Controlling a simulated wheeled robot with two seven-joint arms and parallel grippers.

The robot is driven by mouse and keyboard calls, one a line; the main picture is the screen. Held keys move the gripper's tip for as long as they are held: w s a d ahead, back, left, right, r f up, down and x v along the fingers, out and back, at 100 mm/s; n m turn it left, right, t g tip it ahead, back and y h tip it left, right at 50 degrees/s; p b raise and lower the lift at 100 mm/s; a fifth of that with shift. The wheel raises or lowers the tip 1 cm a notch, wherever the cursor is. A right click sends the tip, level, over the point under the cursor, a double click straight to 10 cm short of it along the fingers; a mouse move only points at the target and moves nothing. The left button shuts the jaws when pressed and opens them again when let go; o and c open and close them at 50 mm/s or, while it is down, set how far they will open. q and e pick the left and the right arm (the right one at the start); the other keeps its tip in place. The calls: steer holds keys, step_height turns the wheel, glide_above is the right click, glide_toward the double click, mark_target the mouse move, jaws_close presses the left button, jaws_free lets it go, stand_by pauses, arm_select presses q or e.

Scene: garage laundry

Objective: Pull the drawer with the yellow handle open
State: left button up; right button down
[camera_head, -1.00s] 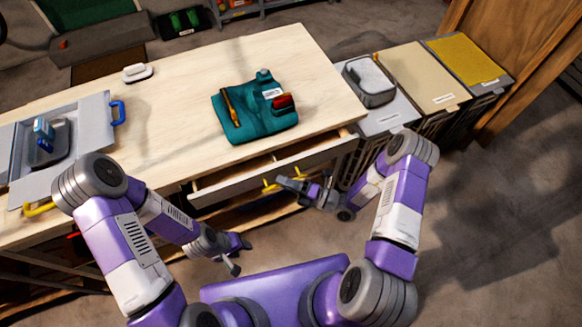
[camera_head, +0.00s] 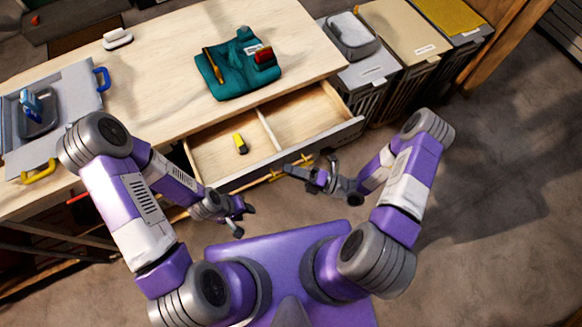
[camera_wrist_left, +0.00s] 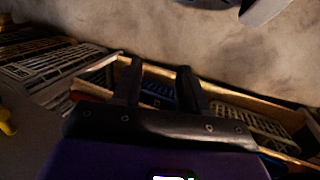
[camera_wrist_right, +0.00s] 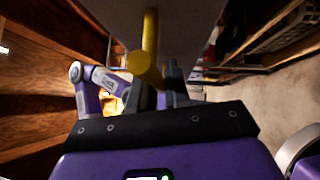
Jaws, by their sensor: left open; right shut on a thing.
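The drawer (camera_head: 222,158) under the wooden worktop stands well open, with its front toward me. A divider splits its inside, and a small yellow and black object (camera_head: 240,143) lies in the left compartment. The yellow handle (camera_head: 292,170) is on the drawer front. My right gripper (camera_head: 308,172) is shut on the handle; the handle (camera_wrist_right: 149,50) also shows between its fingers in the right wrist view. My left gripper (camera_head: 240,220) is open and empty, in front of and below the drawer's left part.
Lidded bins (camera_head: 380,75) stand to the right. The floor at the right is clear.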

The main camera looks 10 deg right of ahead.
steer(key=c, duration=1.2)
jaws_free()
steer(key=v, duration=0.7)
steer(key=shift+d, duration=0.3)
steer(key=shift+s, duration=0.1)
